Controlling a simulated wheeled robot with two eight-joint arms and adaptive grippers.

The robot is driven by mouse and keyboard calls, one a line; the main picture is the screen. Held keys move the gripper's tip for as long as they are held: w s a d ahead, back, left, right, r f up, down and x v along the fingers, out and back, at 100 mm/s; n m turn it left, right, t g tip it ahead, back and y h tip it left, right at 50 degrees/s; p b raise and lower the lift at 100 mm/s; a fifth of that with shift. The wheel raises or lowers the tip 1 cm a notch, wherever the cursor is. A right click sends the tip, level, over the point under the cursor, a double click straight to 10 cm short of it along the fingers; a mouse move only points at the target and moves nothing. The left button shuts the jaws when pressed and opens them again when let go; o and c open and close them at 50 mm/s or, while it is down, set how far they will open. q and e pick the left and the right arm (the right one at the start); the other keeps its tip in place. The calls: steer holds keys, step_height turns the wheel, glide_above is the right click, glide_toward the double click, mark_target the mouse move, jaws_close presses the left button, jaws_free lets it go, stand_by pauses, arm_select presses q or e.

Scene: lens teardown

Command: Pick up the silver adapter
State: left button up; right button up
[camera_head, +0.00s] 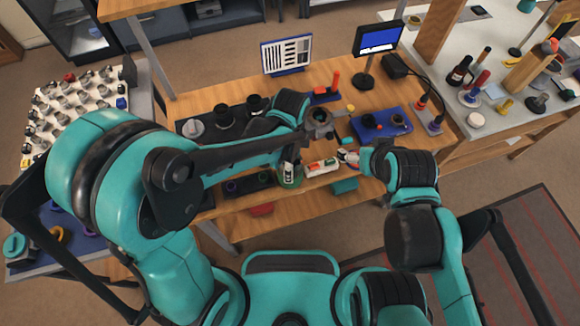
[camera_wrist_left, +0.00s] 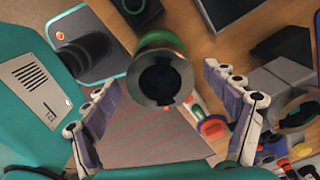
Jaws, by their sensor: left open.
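The silver adapter (camera_wrist_left: 160,99) is a round silver ring with a dark hollow centre, seen end-on in the left wrist view. A green band shows behind its rim. My left gripper (camera_wrist_left: 162,77) is open, with one white-and-purple finger on each side of the adapter and gaps between. No contact is visible. In the head view, my left forearm covers most of that gripper; a green round part (camera_head: 291,181) shows just below the forearm. My right gripper (camera_head: 347,157) is near the bench middle; its jaws are too small to read.
A blue tray (camera_head: 368,128) holds dark parts at right. A small screen (camera_head: 379,38) and a striped board (camera_head: 286,53) stand behind. Dark cylinders (camera_head: 225,116) stand at back left. A brownish ring (camera_wrist_left: 301,108) lies right of the left gripper's fingers.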

arm_select(q)
steer(key=shift+f, duration=0.85)
arm_select(e)
steer(key=shift+f, duration=0.25)
arm_select(q)
steer(key=c, duration=1.3)
steer(key=shift+r, duration=0.1)
